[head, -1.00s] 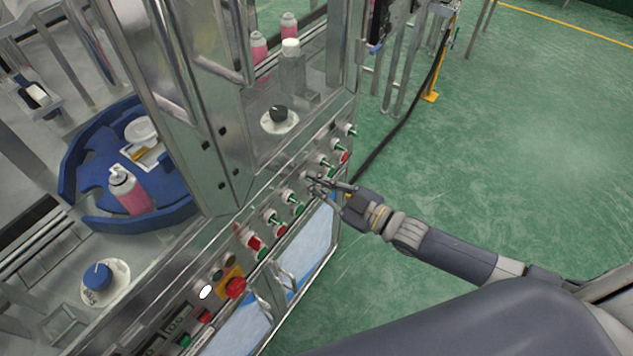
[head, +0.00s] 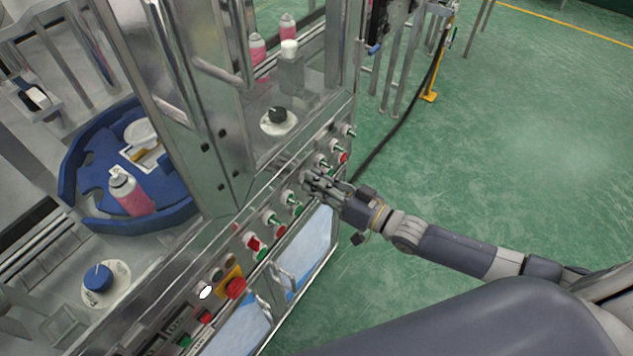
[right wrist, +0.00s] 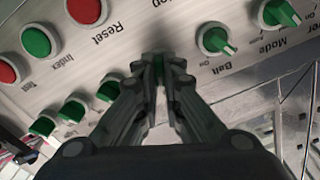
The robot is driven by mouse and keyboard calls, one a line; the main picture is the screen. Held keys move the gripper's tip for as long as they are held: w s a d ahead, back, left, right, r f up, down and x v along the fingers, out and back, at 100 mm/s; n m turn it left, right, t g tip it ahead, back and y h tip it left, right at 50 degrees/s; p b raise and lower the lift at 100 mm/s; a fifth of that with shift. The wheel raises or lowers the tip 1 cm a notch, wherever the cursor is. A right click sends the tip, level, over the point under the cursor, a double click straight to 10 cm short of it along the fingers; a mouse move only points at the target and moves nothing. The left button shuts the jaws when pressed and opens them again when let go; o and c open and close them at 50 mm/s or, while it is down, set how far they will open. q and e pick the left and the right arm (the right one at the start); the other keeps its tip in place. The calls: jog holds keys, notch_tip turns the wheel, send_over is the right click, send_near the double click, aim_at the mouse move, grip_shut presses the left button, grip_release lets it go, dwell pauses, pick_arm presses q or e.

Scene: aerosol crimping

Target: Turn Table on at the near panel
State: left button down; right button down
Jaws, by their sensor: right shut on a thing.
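My right gripper (head: 310,181) is at the row of knobs on the near panel (head: 281,208) in the head view. In the right wrist view its fingers (right wrist: 159,74) are shut on a green knob (right wrist: 158,62), which they mostly hide; its label and the direction of its pointer cannot be read. The knob marked Belt (right wrist: 214,40) is just right of the fingers, with the knob marked Mode (right wrist: 280,13) beyond it. More green knobs (right wrist: 108,91) sit to the lower left. My left gripper is not in view.
A green Index button (right wrist: 38,40) and a red Reset button (right wrist: 85,10) are near the fingers. A red emergency stop (head: 236,287) is lower on the panel. A blue rotary table (head: 68,175) holds a pink can (head: 130,192). Open green floor lies to the right.

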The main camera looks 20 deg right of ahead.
jog(key=shift+m, duration=0.5)
jog(key=c, duration=1.7)
grip_release()
jog(key=v, duration=1.2)
jog(key=shift+d, duration=0.1)
